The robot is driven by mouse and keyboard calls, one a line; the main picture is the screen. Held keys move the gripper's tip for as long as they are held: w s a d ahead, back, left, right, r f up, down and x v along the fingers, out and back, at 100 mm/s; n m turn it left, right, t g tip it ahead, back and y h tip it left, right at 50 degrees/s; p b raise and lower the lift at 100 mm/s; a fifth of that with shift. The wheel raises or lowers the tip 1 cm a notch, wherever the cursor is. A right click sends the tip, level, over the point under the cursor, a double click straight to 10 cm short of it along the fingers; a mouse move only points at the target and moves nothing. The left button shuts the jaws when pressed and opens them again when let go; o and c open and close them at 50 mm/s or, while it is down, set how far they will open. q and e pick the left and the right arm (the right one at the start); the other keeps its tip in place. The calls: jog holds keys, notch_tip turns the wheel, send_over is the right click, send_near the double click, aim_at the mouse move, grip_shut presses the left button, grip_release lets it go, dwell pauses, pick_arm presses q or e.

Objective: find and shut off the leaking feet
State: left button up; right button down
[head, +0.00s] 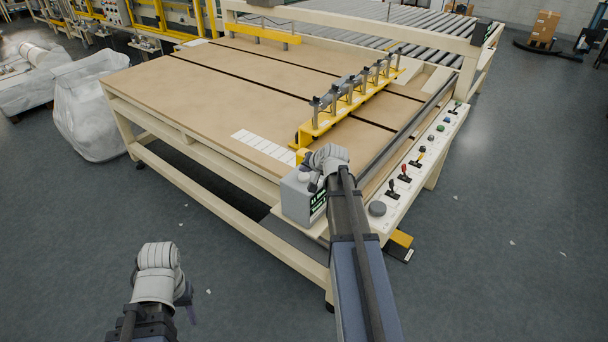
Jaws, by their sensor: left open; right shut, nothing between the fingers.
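A row of several grey metal feet (352,88) stands on a yellow bar (350,110) across the right part of the brown-topped table (200,88). I cannot see a leak at any foot. A cream control panel (425,155) with levers and buttons runs along the table's right side. My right gripper (316,178) is shut and empty, over a grey box (296,203) with a green label at the table's near corner; I cannot tell whether they touch. My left gripper (186,298) is open and empty, low over the floor in front of the table.
A white strip of tiles (263,146) lies on the table's near edge. A roller conveyor (370,33) stands behind. A translucent bag (93,105) and white rolls (25,75) are at left. A yellow pedal (400,244) sits below the panel. The right floor is mostly clear.

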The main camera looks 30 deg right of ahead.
aim_at(305, 178)
notch_tip(305, 178, up, 5)
jog(key=p, duration=0.5)
dwell(0.4)
dwell(0.4)
